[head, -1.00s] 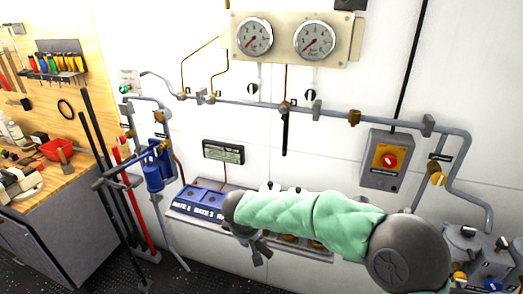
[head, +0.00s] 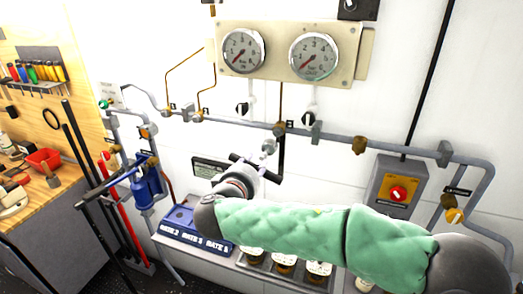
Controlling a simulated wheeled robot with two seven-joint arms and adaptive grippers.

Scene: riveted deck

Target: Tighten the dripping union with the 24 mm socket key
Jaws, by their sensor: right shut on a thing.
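My right gripper (head: 243,176) is raised in front of the white wall, its arm coming in from the right. It is shut on a socket key with a black T-handle (head: 271,176). The key's grey metal end (head: 268,147) points up, just below a brass union (head: 280,128) on the grey wall pipe. I cannot tell whether the two touch. No drip is clear enough to see. My left gripper is out of view.
A panel with two gauges (head: 295,53) hangs above the pipe. A blue lettered tray (head: 190,232) and several jars (head: 286,265) stand below my arm. A grey box with a red knob (head: 398,193) is at right, a workbench (head: 50,205) at left.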

